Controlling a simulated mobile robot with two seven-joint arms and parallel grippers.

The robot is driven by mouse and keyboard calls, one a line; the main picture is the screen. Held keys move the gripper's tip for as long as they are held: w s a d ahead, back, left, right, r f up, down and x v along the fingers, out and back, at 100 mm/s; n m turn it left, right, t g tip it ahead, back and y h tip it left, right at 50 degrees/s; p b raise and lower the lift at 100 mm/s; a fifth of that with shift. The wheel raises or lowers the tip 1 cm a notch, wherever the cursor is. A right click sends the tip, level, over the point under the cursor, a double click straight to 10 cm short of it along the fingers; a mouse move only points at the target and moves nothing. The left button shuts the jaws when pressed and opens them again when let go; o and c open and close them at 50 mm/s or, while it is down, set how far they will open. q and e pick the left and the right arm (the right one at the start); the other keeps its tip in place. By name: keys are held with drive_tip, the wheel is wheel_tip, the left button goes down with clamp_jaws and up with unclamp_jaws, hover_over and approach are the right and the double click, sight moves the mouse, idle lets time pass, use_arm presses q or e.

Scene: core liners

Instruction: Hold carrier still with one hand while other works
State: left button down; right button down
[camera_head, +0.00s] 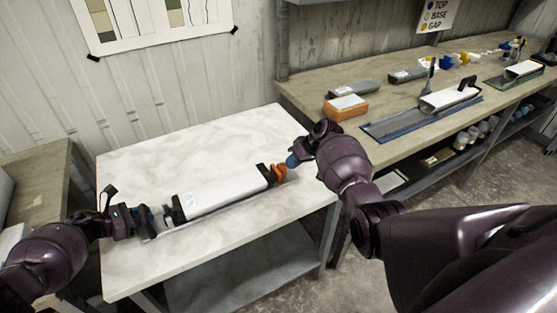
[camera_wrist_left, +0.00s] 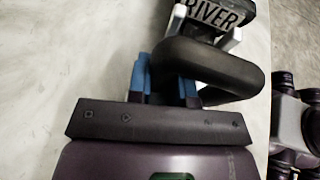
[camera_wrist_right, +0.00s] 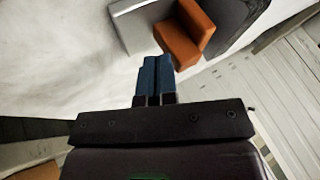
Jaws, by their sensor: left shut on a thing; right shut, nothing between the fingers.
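The carrier (camera_head: 220,191) is a long white trough with dark ends, lying on the pale table. My left gripper (camera_head: 150,217) is at its left end. In the left wrist view the blue fingers (camera_wrist_left: 165,82) are shut on the black loop handle (camera_wrist_left: 225,68), beside a dark end block with the lettering "RIVER". An orange piece (camera_head: 279,173) sits at the carrier's right end; it also shows in the right wrist view (camera_wrist_right: 182,42). My right gripper (camera_head: 292,161) is shut and empty, its blue fingertips (camera_wrist_right: 156,75) close to the orange piece. I cannot tell whether they touch.
The white table (camera_head: 150,160) is mostly clear around the carrier. A brown bench (camera_head: 330,88) on the right holds an orange block (camera_head: 345,107), grey trays and another white trough (camera_head: 449,97) on a blue mat. A chart (camera_head: 150,20) hangs on the wall.

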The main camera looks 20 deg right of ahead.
sight(282, 166)
drive_tip(key=shift+s+a, duration=0.1)
drive_tip(key=shift+a, duration=1.75)
use_arm(q)
drive_tip(key=shift+d, duration=0.1)
use_arm(e)
drive_tip(key=d, duration=0.4)
drive_tip(key=shift+d, duration=0.1)
drive_tip(key=v, duration=1)
drive_tip(key=shift+d, duration=0.4)
drive_tip(key=shift+f, duration=0.1)
